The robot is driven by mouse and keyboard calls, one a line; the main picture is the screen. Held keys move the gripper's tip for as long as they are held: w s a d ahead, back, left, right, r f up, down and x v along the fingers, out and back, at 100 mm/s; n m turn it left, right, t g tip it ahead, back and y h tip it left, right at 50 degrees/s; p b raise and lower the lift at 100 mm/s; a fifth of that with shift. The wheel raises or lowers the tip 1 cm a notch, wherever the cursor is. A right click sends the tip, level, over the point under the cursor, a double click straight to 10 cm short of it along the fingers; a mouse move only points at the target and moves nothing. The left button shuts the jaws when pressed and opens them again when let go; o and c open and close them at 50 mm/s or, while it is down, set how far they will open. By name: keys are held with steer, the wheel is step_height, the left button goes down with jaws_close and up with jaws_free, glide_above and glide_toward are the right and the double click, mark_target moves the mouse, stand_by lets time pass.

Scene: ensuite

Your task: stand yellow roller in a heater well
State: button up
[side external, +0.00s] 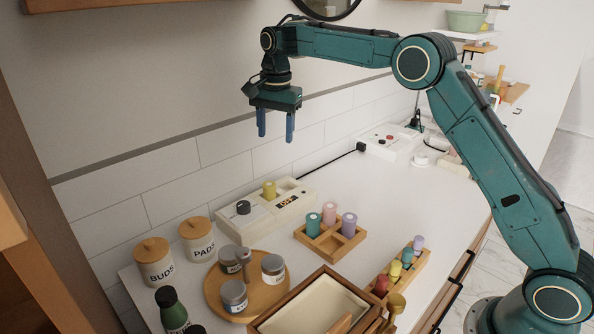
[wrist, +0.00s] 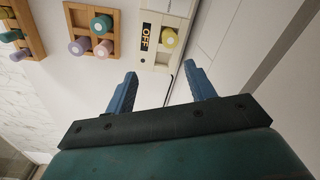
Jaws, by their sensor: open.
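A yellow roller (side external: 269,190) stands upright in a well of the cream heater box (side external: 262,221) by the wall; it also shows in the wrist view (wrist: 168,38), beside the OFF label. An open well (side external: 290,187) is just right of it in the side view. A second yellow roller (side external: 394,271) stands in the wooden rack (side external: 381,292) at the right. My gripper (side external: 276,132) is open and empty, pointing down well above the heater. Its two blue fingers (wrist: 161,76) show apart in the wrist view, with nothing between them.
A divided wooden tray (side external: 327,252) holds teal, pink and lavender rollers. Labelled jars (side external: 155,262), a round board (side external: 262,304) with small jars, a green bottle (side external: 172,310) and a wooden box (side external: 312,310) crowd the front. The counter right of the heater is mostly clear.

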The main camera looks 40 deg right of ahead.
steer(key=s+r+n+t, duration=0.1)
steer(key=s+r+n, duration=0.2)
steer(key=s+r, duration=0.5)
steer(key=s+r+n+t, duration=0.2)
steer(key=s+r+n, duration=0.15)
steer(key=s, duration=0.95)
steer(key=s+f+n+t, duration=0.1)
steer(key=s+f+n, duration=0.2)
steer(key=s, duration=0.7)
steer(key=s+f+n+t, duration=0.1)
steer(key=s+f+n, duration=0.2)
steer(key=s, duration=0.7)
step_height(320, 180, down, 2)
steer(key=shift+s+d+n, duration=0.25)
steer(key=shift+d+n, duration=0.1)
